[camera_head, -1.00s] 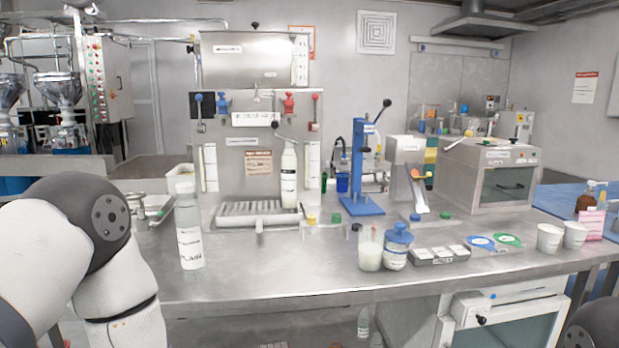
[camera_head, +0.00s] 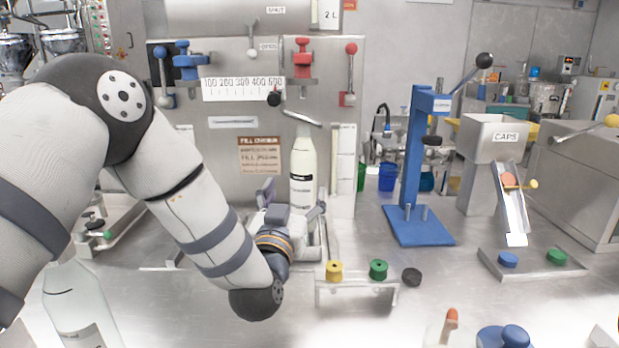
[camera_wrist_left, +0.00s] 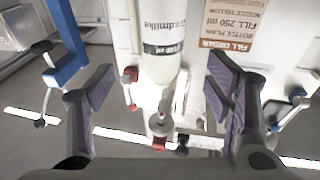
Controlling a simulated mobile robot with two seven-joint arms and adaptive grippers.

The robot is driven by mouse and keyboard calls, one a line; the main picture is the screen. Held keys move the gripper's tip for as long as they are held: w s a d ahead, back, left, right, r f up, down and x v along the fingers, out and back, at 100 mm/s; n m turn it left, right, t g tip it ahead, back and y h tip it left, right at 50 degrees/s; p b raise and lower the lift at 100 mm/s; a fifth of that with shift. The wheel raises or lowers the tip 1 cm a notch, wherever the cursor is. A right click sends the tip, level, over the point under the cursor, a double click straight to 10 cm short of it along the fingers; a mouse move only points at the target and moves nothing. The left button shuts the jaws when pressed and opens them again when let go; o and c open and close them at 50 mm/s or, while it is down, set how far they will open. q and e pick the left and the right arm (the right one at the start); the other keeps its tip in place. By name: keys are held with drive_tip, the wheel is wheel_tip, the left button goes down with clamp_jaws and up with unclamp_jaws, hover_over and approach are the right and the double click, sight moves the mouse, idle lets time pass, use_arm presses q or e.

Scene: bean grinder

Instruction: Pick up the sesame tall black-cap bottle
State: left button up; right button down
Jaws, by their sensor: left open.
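A tall white bottle (camera_head: 303,165) with a dark label band stands upright at the filling station, below the spout. In the left wrist view the bottle (camera_wrist_left: 163,62) appears inverted, its neck pointing down the picture. I see no black cap on it, and I cannot read "sesame" on its label. My left gripper (camera_head: 291,205) is at the bottle's lower body. In the wrist view its open fingers (camera_wrist_left: 160,88) lie on both sides of the bottle, with gaps. A second tall pale bottle (camera_head: 78,300) stands at the lower left, partly cut off; its cap is hidden. My right gripper is not in view.
The filler panel (camera_head: 225,125) with levers rises behind the bottle. A small rack (camera_head: 345,290) with yellow and green caps stands to the right. Farther right are a blue press (camera_head: 412,165) and a caps hopper (camera_head: 490,140). Bare metal table lies between them.

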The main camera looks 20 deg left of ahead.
sight(301, 176)
use_arm(q)
drive_tip(key=w, duration=0.3)
drive_tip(key=w+b, duration=0.1)
drive_tip(key=w, duration=0.2)
drive_tip(key=w+a, duration=0.1)
drive_tip(key=w, duration=0.2)
drive_tip(key=shift+w+r, duration=0.25)
drive_tip(key=shift+r, duration=0.1)
drive_tip(key=shift+w+r, duration=0.15)
drive_tip(key=shift+w, duration=0.05)
drive_tip(key=shift+r, duration=0.1)
drive_tip(key=shift+c, duration=0.4)
drive_tip(key=c, duration=1.4)
drive_tip(key=shift+r, duration=0.1)
clamp_jaws()
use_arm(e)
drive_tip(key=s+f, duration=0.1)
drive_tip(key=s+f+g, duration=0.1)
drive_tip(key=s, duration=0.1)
use_arm(q)
drive_tip(key=shift+r, duration=0.1)
